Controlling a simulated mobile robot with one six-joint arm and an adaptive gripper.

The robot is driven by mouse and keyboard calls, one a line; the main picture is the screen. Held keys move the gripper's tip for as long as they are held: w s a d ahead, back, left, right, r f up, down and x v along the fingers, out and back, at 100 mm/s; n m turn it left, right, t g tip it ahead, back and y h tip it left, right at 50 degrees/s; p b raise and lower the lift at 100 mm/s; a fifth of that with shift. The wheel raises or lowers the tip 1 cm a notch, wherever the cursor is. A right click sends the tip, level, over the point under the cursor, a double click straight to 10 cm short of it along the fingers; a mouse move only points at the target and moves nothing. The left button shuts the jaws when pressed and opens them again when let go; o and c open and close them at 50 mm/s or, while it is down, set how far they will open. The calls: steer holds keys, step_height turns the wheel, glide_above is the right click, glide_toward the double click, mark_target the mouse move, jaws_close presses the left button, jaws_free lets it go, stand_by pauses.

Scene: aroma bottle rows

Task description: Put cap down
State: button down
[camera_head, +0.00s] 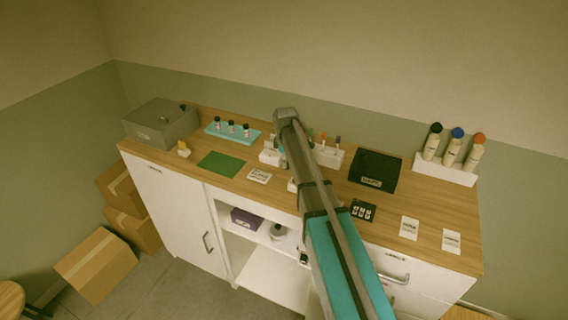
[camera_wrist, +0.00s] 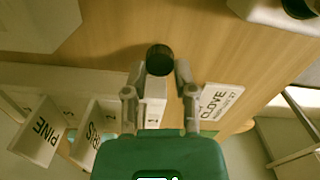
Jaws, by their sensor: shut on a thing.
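A small dark round cap (camera_wrist: 159,57) is held between the two fingertips of my gripper (camera_wrist: 160,72) in the wrist view. The wooden counter top (camera_wrist: 110,50) shows behind the cap; I cannot tell how far the cap is above it. In the head view my arm reaches over the middle of the counter (camera_head: 300,204) and largely hides my gripper and the cap. A white card reading CLOVE (camera_wrist: 221,100) lies to the right of my fingers in the wrist view.
A white rack (camera_head: 330,157), a black tray (camera_head: 374,170) and a rack (camera_head: 432,172) of three large bottles stand right.

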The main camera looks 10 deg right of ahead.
steer(key=shift+f, duration=0.1)
steer(key=shift+c, duration=2.1)
jaws_free()
steer(key=shift+r, duration=0.2)
step_height(320, 180, up, 12)
steer(key=p, duration=1.2)
